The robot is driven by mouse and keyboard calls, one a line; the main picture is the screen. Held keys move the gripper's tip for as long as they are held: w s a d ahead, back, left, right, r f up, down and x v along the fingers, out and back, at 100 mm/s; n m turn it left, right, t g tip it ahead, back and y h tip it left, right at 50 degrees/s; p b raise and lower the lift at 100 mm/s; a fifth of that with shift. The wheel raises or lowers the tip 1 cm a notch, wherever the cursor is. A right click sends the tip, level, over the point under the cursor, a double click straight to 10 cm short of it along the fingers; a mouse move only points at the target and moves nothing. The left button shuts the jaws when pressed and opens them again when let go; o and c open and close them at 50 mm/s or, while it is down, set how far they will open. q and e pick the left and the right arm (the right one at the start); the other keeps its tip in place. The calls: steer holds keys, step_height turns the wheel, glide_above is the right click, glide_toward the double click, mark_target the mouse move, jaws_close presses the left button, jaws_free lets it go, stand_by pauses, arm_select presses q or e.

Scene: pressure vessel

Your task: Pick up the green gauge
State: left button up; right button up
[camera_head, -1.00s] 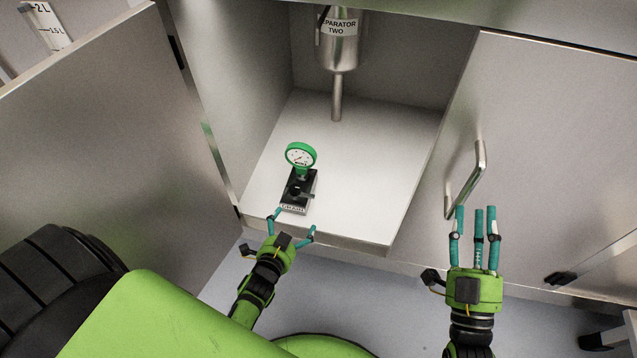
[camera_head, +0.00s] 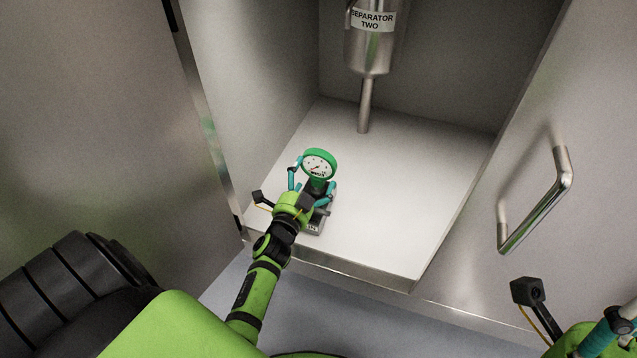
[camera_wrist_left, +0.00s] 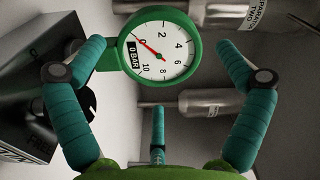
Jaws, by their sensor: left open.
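The green gauge (camera_head: 319,164) has a round white dial in a green ring and stands upright on a dark block (camera_head: 318,222) on the cabinet floor. My left gripper (camera_head: 312,186) is open, with its teal fingers on both sides of the gauge's lower part. It hides much of the block. In the left wrist view, the gauge (camera_wrist_left: 159,47) is ahead between the spread fingers (camera_wrist_left: 158,100), and its dial reads near 0 bar. I see no clear contact there. My right gripper (camera_head: 612,335) is cut off at the lower right corner.
The cabinet floor (camera_head: 420,190) is clear to the right of the gauge. A metal vessel labelled Separator Two (camera_head: 370,45) hangs behind, with a pipe (camera_head: 364,105) down to the floor. An open door is at left, and a door handle (camera_head: 540,205) is at right.

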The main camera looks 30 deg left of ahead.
mark_target(317, 167)
arm_select(q)
steer(key=x, duration=0.1)
steer(key=b+x, duration=0.1)
steer(key=x, duration=0.1)
steer(key=b+x, duration=0.1)
steer(key=x, duration=0.1)
steer(key=shift+w+d, duration=0.2)
steer(key=shift+w, duration=0.1)
steer(key=c, duration=1.4)
steer(key=shift+o, duration=0.2)
steer(key=shift+r, duration=0.2)
